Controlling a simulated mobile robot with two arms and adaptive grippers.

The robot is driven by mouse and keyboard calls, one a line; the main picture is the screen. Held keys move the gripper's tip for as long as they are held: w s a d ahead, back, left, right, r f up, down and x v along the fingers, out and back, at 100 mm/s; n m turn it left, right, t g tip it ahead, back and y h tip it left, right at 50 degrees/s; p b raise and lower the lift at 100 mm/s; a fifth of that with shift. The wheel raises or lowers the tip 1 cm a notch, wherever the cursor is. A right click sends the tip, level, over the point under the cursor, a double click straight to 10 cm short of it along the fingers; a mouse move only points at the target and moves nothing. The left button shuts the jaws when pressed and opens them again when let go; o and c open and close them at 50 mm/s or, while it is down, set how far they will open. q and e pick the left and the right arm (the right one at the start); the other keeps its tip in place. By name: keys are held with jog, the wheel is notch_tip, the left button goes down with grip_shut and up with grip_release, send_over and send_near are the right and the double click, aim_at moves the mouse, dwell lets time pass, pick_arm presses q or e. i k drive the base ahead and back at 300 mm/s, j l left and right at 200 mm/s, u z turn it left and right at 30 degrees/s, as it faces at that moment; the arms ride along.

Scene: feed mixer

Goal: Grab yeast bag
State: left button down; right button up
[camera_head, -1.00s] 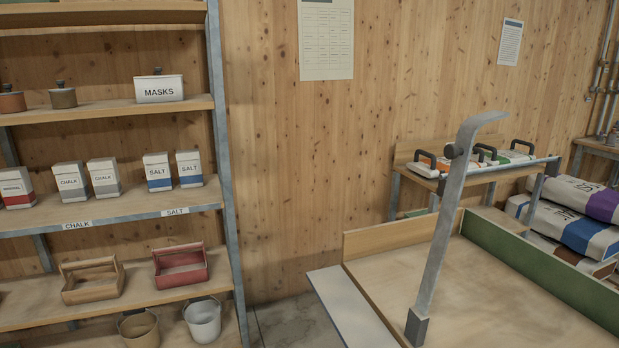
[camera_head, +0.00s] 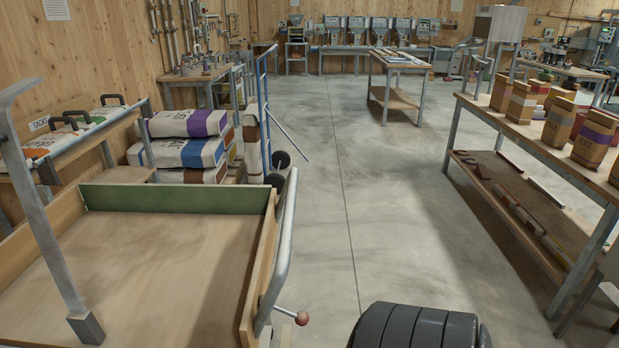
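Several upright tan paper bags stand on the workbench (camera_head: 545,150) at the right. A brown bag with a yellow band (camera_head: 558,126) and one with a purple band (camera_head: 594,139) are the nearest, and smaller bags with red bands stand behind. Their printed labels are too small to read, so I cannot tell which is the yeast bag. Neither of my grippers is in view.
A wooden cart box (camera_head: 150,265) with a metal handle fills the lower left. Large stacked sacks (camera_head: 190,153) and a blue hand truck (camera_head: 265,115) stand behind it. A dark ribbed object (camera_head: 415,327) is at the bottom. The concrete floor (camera_head: 370,210) between cart and workbench is clear.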

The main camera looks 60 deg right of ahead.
aim_at(593, 142)
jog(key=z, duration=1.85)
jog(key=i+l+z, duration=0.15)
jog(key=l, duration=0.3)
jog(key=l+z, duration=0.15)
jog(key=l, duration=0.25)
jog(key=i+l+z, duration=0.15)
jog(key=l, duration=0.25)
jog(key=i+z, duration=0.45)
jog(key=i+j+z, duration=0.1)
jog(key=i+z, duration=0.3)
jog(key=i, duration=0.2)
jog(key=i+j+z, duration=0.3)
jog(key=i+z, duration=0.15)
jog(key=j+z, duration=0.25)
jog(key=j, duration=0.45)
jog(key=k+j+z, duration=0.1)
jog(key=j+z, duration=0.2)
jog(key=j, duration=0.35)
